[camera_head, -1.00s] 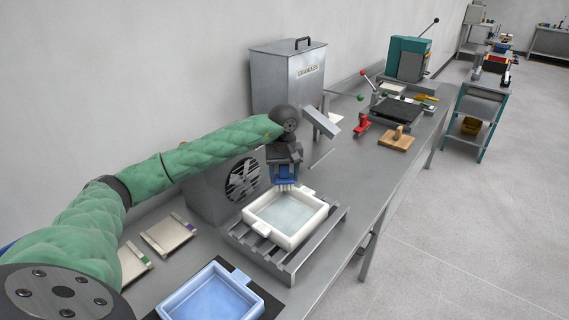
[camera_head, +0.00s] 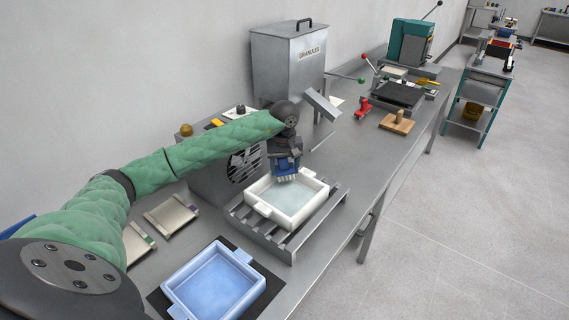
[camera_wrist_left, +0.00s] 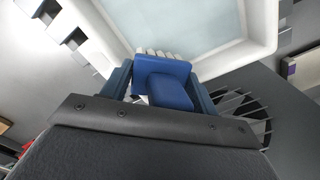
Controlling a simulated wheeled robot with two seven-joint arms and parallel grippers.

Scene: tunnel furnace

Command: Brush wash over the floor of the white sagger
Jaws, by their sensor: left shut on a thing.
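My left gripper (camera_head: 285,160) is shut on a blue brush (camera_head: 286,170), above the back part of the sagger. In the left wrist view the brush (camera_wrist_left: 165,80) sits between the fingers, its pale bristles pointing to the sagger's floor (camera_wrist_left: 190,30). I cannot tell whether the bristles touch it. My right gripper is not in view.
A blue tray (camera_head: 214,282) lies on a dark mat at the front. Two small flat plates (camera_head: 170,216) lie to the left. A grey fan box (camera_head: 213,180) and the granules hopper (camera_head: 288,68) stand behind. A wooden block (camera_head: 397,124) and red tool (camera_head: 363,107) lie farther right.

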